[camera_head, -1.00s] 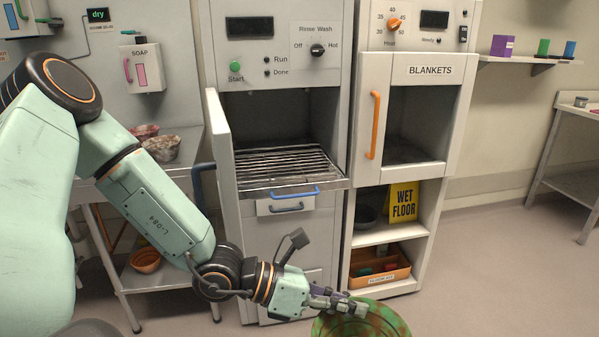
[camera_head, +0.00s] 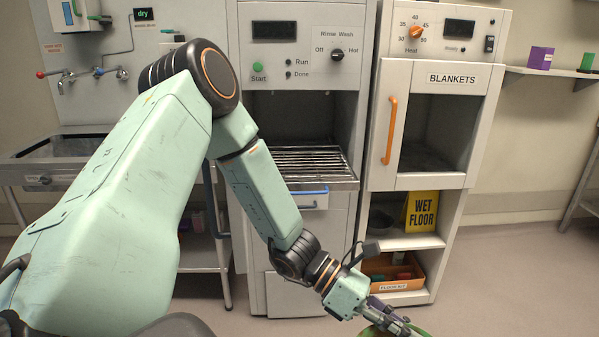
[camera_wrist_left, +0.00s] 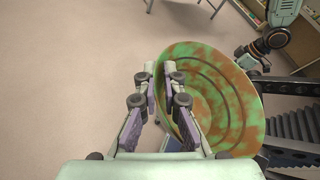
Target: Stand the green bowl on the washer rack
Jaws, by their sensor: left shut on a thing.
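The green bowl (camera_wrist_left: 225,90), mottled with orange-brown patches, is tilted in my left gripper (camera_wrist_left: 158,90), whose fingers pinch its rim. In the head view only a sliver of the bowl (camera_head: 421,333) shows at the bottom edge, beside my left gripper (camera_head: 395,326). The washer rack (camera_head: 310,163) is a wire shelf in the open washer chamber, up and left of the gripper, and looks empty where visible. My arm covers its left part. My right gripper is not in view.
The washer (camera_head: 300,60) stands beside the blankets cabinet (camera_head: 440,120). A yellow wet-floor sign (camera_head: 421,211) and an orange floor-kit box (camera_head: 412,280) sit on its lower shelves. A sink counter (camera_head: 75,145) is at left. Floor (camera_head: 510,270) at right is clear.

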